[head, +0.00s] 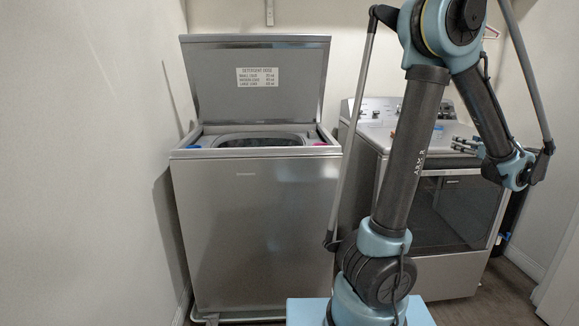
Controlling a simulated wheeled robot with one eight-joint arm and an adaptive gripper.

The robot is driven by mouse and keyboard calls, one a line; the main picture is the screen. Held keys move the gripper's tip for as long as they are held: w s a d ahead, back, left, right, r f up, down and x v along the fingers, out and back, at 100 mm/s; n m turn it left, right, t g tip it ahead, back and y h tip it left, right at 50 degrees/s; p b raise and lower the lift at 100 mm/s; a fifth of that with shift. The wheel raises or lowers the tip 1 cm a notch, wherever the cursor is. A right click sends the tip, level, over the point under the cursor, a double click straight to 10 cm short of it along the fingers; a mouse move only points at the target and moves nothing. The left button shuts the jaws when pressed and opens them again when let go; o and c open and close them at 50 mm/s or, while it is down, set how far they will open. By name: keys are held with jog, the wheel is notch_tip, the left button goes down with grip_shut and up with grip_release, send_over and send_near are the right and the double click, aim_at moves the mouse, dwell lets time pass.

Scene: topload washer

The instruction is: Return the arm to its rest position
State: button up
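My arm rises on the right side of the head view, bends at the top and comes down to my gripper (468,146) at the right. The gripper points left, in front of the upper part of the second machine. Its small dark fingers look spread apart, with nothing seen between them. The topload washer (255,225) stands left of my arm, its lid (260,85) raised upright and its tub opening (260,140) showing. The gripper is well to the right of the washer and apart from it.
A second machine with a dark front window (455,215) stands behind my arm, with small items on its top. Walls close in at the left and right. A pale blue surface (305,312) shows at the bottom. Some dark floor (500,295) is clear at the lower right.

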jog(key=w+a+f+g+y, duration=0.1)
jog(key=w+a+f+g, duration=0.1)
jog(key=a, duration=0.6)
jog(key=w+a+f+g+y, duration=0.2)
jog(key=a, duration=0.7)
jog(key=s+a+f+g, duration=0.2)
jog(key=a+f+g, duration=0.1)
jog(key=a, duration=0.5)
jog(key=s+a+f+g, duration=0.2)
jog(key=a, duration=0.7)
jog(key=s+a+f+g+h, duration=0.1)
jog(key=s+a+f+g, duration=0.4)
jog(key=s+a, duration=0.4)
jog(key=s+f+g+h, duration=0.1)
jog(key=s+f+h, duration=0.3)
jog(key=s+f, duration=0.4)
jog(key=shift+s+a+f+m, duration=0.15)
jog(key=shift+s+f+m, duration=0.25)
jog(key=shift+s, duration=1.85)
